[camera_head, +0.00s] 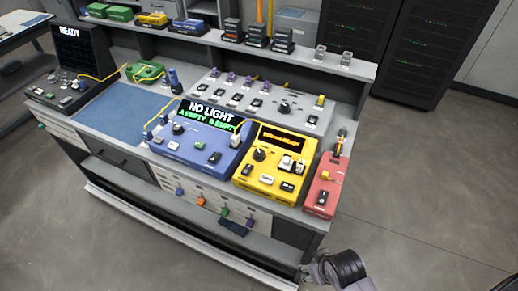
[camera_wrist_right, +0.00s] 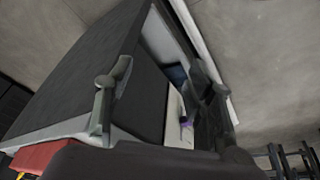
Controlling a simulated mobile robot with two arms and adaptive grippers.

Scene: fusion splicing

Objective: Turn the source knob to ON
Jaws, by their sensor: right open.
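Several dark round knobs show in the head view: one on the blue unit (camera_head: 178,128), one on the yellow unit (camera_head: 260,154) and one on the grey sloped panel (camera_head: 284,107). Their labels are too small to read, so I cannot tell which is the source knob or how it is set. The blue unit's display (camera_head: 210,115) reads NO LIGHT, A EMPTY, B EMPTY. My right gripper (camera_head: 308,272) is low at the bench's front right corner, apart from all knobs. In the right wrist view its fingers (camera_wrist_right: 160,98) are spread with nothing held. My left gripper is out of view.
A red unit (camera_head: 322,188) stands at the bench's right end. A shelf (camera_head: 215,38) with several small devices runs behind. A blue mat (camera_head: 120,110) and a screen reading READY (camera_head: 75,45) are at left. Dark cabinets (camera_head: 400,45) stand behind; the floor at right is clear.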

